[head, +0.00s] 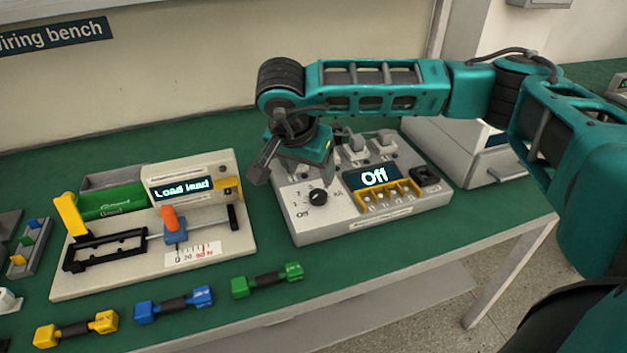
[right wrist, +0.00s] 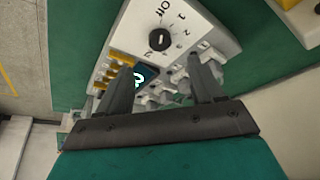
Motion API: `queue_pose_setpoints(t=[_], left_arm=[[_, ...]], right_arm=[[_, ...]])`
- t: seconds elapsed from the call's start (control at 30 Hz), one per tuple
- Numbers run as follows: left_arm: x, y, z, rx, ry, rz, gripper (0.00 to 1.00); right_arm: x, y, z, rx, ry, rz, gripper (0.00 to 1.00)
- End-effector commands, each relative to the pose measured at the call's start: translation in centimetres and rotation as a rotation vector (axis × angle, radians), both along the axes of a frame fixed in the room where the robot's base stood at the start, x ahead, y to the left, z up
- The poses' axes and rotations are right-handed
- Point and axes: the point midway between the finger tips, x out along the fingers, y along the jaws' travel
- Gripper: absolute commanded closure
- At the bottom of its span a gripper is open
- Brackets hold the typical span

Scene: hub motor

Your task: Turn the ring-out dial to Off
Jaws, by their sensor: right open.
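The ring-out dial (head: 318,197) is a round black knob on the left front of a white tester box (head: 340,232). Its "Off" label sits at its lower left, and the box's display (head: 374,177) reads "Off". In the right wrist view the dial (right wrist: 159,39) shows a pale mark in line with the "Off" label; which end points is hard to tell. My right gripper (head: 261,172) is over the box's back left part. In the right wrist view its spread fingers (right wrist: 156,62) are empty, with the dial beyond the tips, untouched. My left gripper is out of view.
A load-lead fixture (head: 110,282) with an orange-topped slider stands left of the box. Yellow (head: 75,329), blue (head: 174,304) and green (head: 267,281) connector pieces lie along the front edge. Another white unit (head: 455,150) stands at the right, behind my right arm.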

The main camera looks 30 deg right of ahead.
Motion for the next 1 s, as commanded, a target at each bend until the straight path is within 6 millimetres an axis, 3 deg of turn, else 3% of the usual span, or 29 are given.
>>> queue_pose_setpoints(t=[0.1,0.3,1.0], left_arm=[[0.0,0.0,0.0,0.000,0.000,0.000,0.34],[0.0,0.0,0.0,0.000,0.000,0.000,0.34],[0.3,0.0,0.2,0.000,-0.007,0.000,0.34]], right_arm=[[-0.4,0.7,1.8,0.001,-0.002,0.003,0.33],[-0.7,1.1,3.2,0.000,0.000,0.001,0.33],[-0.8,1.1,3.2,0.000,0.001,0.002,0.33]])
